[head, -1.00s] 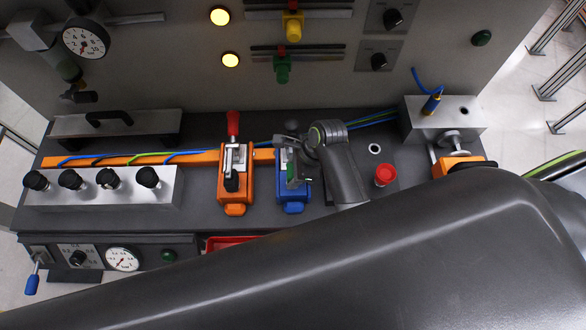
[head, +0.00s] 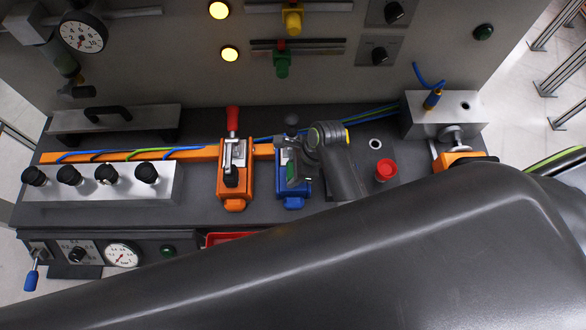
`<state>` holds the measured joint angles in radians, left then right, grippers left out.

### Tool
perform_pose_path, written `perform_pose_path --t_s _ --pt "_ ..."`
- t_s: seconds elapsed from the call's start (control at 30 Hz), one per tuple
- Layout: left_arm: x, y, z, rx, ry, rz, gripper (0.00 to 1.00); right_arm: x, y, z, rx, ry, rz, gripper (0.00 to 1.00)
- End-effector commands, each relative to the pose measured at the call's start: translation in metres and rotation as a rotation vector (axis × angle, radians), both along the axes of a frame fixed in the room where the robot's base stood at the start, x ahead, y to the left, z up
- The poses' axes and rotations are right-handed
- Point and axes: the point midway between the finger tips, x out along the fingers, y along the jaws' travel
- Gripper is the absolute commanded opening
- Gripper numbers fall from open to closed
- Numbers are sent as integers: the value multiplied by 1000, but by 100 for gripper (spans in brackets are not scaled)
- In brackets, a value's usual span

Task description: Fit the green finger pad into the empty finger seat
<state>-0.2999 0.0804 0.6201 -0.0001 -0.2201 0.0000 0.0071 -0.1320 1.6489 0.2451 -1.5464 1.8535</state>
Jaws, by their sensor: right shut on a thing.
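My right gripper (head: 303,160) is over the blue clamp unit (head: 292,202) in the middle of the bench, at the end of my grey right arm. It is shut on a small dark green piece, which looks like the green finger pad (head: 292,171). The pad is upright or nearly so, above or against the blue unit; I cannot tell whether they touch. The empty finger seat cannot be made out; the gripper and wrist cover much of the blue unit. My left gripper is not in view.
An orange clamp unit (head: 235,188) with a red-tipped lever stands close on the left. A red button (head: 386,171) and a metal block (head: 440,117) are to the right. A valve block with black knobs (head: 100,184) is at the left. My arm hides the front.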

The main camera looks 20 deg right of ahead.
Motion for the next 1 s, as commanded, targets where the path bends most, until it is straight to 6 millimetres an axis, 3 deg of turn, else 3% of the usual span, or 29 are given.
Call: perform_pose_path --t_s 0.37,0.4,0.6,1.0 --pt "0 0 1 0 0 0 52 0 0 0 0 0 0 19" --pt "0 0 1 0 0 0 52 0 0 0 0 0 0 48" --pt "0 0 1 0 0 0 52 0 0 0 0 -1 0 72" --pt "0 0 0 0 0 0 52 0 -3 7 -1 -3 -1 72"
